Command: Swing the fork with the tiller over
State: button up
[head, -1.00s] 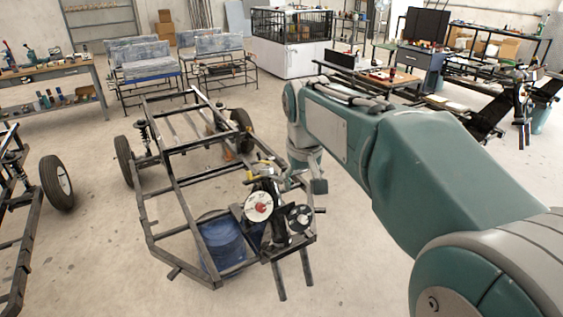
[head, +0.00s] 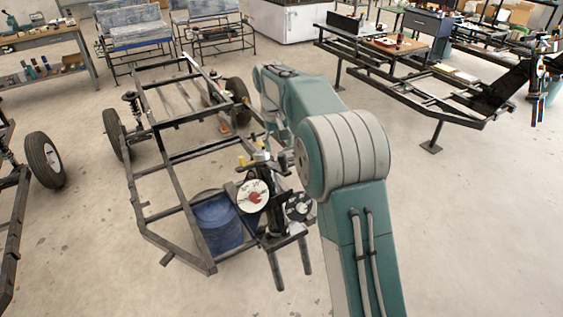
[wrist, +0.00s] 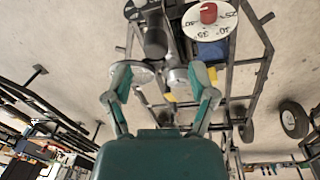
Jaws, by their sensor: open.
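The dark fork (head: 290,250) stands at the front end of a black tube frame, its two legs pointing down. A white dial (head: 253,196) with a red knob and a smaller dark-and-white disc (head: 299,206) sit on its head. I cannot clearly tell which part is the tiller; grey and yellow fittings (head: 258,158) sit above the dial. In the wrist view, my gripper (wrist: 164,82) has its fingers spread, with grey metal fittings (wrist: 177,78) visible beyond and between them. No contact is visible. The numbered dial (wrist: 208,20) lies beyond the right finger.
The black tube frame (head: 172,158) has wheels at its far end, and a blue drum (head: 216,222) stands inside its front. Another frame with a wheel (head: 44,160) is at the left. A long black frame (head: 420,85) stands at the right. Floor at front right is clear.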

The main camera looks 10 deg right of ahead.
aim_at(283, 164)
jog(key=f, duration=0.3)
jog(key=d+f, duration=0.1)
jog(key=f, duration=0.2)
jog(key=shift+d, duration=0.15)
jog(key=shift+f, duration=0.8)
grip_shut()
